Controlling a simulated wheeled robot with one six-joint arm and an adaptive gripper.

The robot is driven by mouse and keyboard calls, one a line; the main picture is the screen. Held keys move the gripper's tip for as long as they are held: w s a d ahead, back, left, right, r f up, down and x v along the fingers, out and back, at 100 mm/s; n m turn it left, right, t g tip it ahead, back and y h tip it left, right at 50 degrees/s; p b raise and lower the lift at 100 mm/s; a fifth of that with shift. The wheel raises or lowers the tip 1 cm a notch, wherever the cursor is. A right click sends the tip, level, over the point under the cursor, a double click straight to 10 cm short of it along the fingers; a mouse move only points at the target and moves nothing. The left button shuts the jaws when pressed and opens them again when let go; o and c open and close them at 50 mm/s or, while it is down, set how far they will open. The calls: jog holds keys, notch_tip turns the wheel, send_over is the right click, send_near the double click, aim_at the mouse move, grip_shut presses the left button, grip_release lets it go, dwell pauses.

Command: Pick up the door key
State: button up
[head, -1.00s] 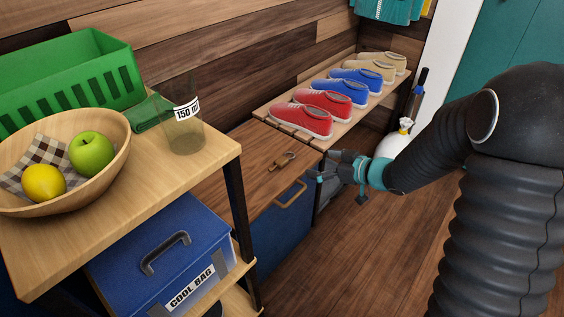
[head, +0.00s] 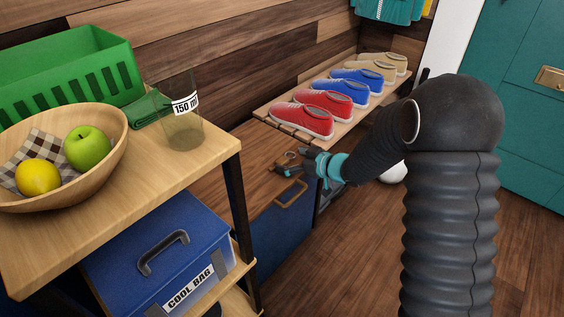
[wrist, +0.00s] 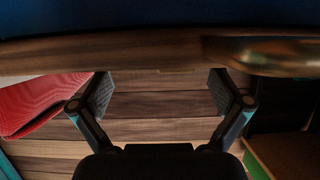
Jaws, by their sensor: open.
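The wooden cabinet top (head: 248,186) has a drawer handle (head: 291,194) below its edge. A shoe rack with red shoes (head: 302,121) stands to the right. At left, a table holds a fruit bowl (head: 110,160), a glass (head: 184,132) and a green crate (head: 60,80).

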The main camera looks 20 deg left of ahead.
jog(key=c, duration=1)
jog(key=shift+c, duration=0.2)
